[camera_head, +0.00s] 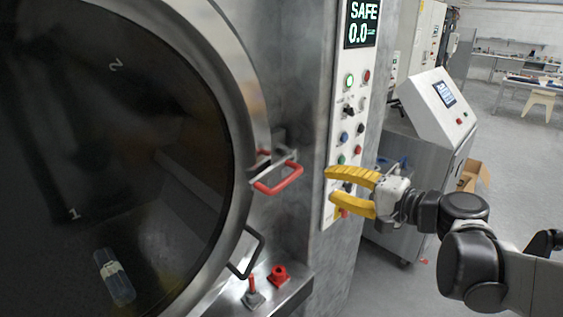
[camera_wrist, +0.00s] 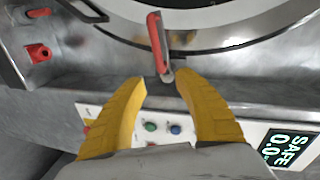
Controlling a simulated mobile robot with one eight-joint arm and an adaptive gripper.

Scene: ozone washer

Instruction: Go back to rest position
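My gripper (camera_head: 328,186) has two yellow fingers and is open and empty. In the head view it is in front of the control panel (camera_head: 349,120), right of the red door handle (camera_head: 278,178). In the wrist view the gap between the fingertips (camera_wrist: 163,82) is clear, with the red handle (camera_wrist: 157,42) beyond it. I cannot tell whether a fingertip touches anything. The large round washer door (camera_head: 110,150) fills the left of the head view and appears shut. A clear bottle-like object (camera_head: 115,277) shows behind its dark glass.
The display (camera_head: 363,24) reads SAFE 0.0. A red-handled lever (camera_head: 252,292) and a red knob (camera_head: 279,275) are on the ledge below the handle. A grey console (camera_head: 432,115) and a cardboard box (camera_head: 474,176) stand at the right. Open floor lies beyond.

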